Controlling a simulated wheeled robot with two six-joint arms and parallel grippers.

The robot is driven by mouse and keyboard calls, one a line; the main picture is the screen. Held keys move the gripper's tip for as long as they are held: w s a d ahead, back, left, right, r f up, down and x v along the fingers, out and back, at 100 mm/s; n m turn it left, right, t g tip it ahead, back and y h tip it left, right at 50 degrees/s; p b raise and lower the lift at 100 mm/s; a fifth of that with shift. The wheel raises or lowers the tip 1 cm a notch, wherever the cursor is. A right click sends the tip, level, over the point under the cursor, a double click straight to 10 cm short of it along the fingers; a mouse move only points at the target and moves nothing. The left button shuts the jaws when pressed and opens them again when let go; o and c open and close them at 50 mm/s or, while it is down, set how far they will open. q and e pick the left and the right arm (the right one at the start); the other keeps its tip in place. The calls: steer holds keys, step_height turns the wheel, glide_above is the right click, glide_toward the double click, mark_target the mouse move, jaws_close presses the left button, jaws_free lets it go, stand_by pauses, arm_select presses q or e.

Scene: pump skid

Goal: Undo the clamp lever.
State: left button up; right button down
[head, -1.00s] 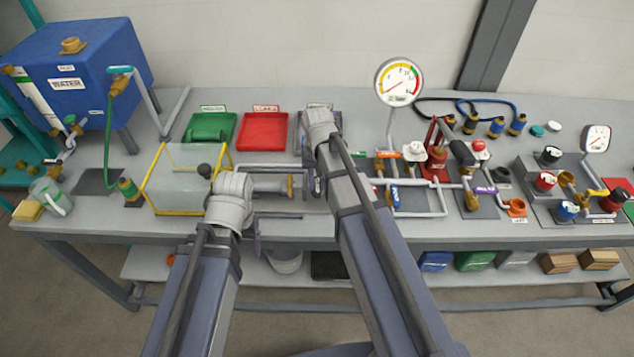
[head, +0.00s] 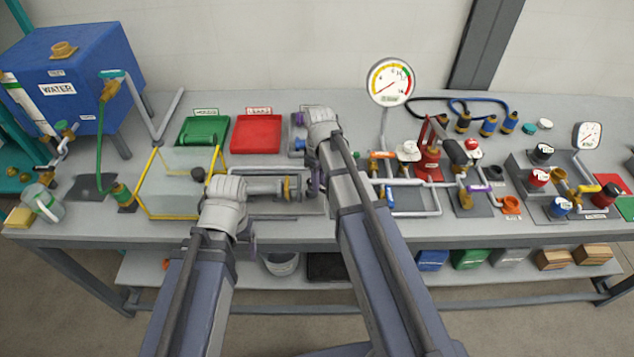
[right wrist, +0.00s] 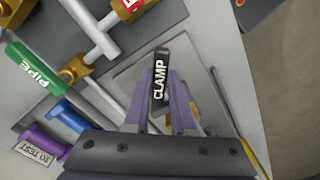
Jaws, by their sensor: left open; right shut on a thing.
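The clamp lever (right wrist: 159,82) is a dark bar with a white CLAMP label, seen in the right wrist view. My right gripper (right wrist: 160,102) has its two purple fingers on either side of the lever and is shut on it. In the head view my right gripper (head: 314,178) shows only in part beside my arm, and I cannot make out the lever there. My left gripper (head: 253,240) is open, mostly hidden by my left wrist, near the bench's front edge. No object shows in it.
A clear yellow-framed box (head: 155,185) stands left of my left wrist. Green (head: 205,131) and red (head: 256,134) trays lie behind. Pipework with a red pump (head: 428,163) and a round gauge (head: 391,81) stands right.

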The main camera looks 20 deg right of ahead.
steer(key=n, duration=0.4)
steer(key=shift+w+d, duration=0.35)
steer(key=shift+w, duration=0.05)
steer(key=shift+w+d+n, duration=0.1)
steer(key=shift+w+n, duration=0.05)
steer(key=shift+n, duration=0.7)
steer(key=shift+w+d+n, duration=0.1)
steer(key=shift+w+n, duration=0.05)
steer(key=shift+n, duration=0.7)
steer(key=c, duration=1)
jaws_free()
steer(key=shift+r, duration=0.1)
step_height(320, 180, up, 8)
steer(key=p, duration=0.7)
steer(key=shift+f+p, duration=0.2)
steer(key=shift+p, duration=0.2)
